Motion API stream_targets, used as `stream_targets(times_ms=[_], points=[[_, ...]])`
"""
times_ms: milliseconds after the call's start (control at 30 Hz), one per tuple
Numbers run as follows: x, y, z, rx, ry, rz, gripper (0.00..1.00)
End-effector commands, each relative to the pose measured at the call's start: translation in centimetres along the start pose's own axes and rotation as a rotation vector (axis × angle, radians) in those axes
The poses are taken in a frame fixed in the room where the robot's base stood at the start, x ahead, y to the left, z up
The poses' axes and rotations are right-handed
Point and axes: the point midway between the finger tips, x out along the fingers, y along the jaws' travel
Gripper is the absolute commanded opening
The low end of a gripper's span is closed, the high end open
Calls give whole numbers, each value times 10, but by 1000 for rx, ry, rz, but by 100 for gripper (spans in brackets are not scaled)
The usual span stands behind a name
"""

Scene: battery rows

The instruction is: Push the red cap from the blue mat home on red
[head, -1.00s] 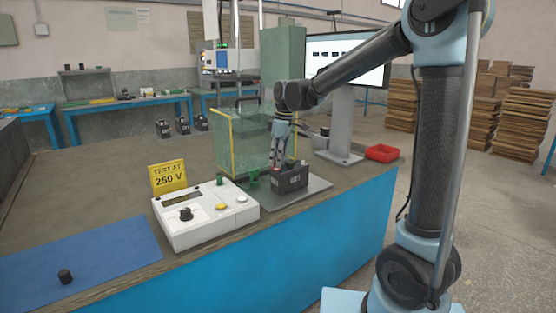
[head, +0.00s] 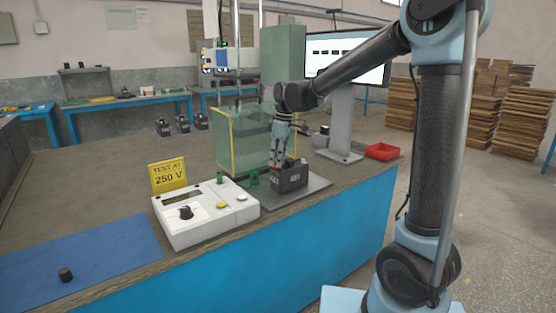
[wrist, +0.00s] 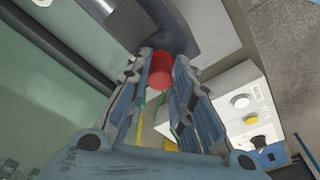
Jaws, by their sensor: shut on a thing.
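The red cap (wrist: 161,74) shows in the wrist view between the two fingertips of my gripper (wrist: 164,60), which is shut on it. The dark battery (head: 292,178) stands on a grey plate (head: 318,190) in the head view. My gripper (head: 276,170) points down at the battery's left part, and the cap is close to its top. I cannot tell whether the cap touches the terminal. A small red spot shows on the battery top beside the fingers. The blue mat (head: 100,250) at the lower left holds a black cap (head: 66,275).
A white tester (head: 205,215) with a yellow sign (head: 168,175) reading 250 V stands left of the battery. A clear green box (head: 240,140) stands behind it. A monitor stand and a red tray (head: 382,152) are to the right.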

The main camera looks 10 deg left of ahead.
Motion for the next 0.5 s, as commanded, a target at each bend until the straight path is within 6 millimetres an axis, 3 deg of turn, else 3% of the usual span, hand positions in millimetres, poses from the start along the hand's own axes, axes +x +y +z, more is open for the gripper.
stream_targets(times_ms=[267, 300, 367, 500], points=[[0, 0, 0, 0, 0, 0, 11], [0, 0, 0, 0, 0, 0, 28], [0, 0, 0, 0, 0, 0, 41], [0, 0, 0, 0, 0, 0, 44]])
